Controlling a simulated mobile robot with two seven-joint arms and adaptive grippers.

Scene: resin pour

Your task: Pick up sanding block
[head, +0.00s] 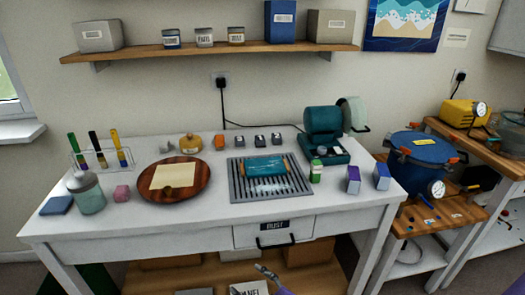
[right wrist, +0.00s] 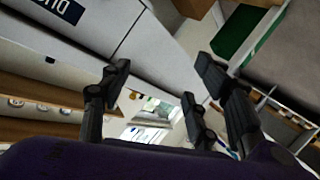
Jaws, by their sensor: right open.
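I cannot tell for sure which item is the sanding block. Candidates on the white workbench are a small pink block (head: 121,192) beside the glass jar, a flat blue pad (head: 57,205) at the left front corner, and a small orange block (head: 219,141) at the back. My right gripper (head: 268,274) shows at the bottom of the head view, in front of the bench and below its top, away from all three. In the right wrist view its dark fingers (right wrist: 163,75) are spread with nothing between them. My left gripper is not in view.
The white workbench (head: 210,216) holds a jar (head: 87,195), a round wooden board (head: 203,184), a slatted grey tray (head: 241,191) with a teal piece (head: 265,166), and a teal machine (head: 323,122). A labelled drawer (head: 273,231) is under the top. A blue pot (head: 421,163) stands right.

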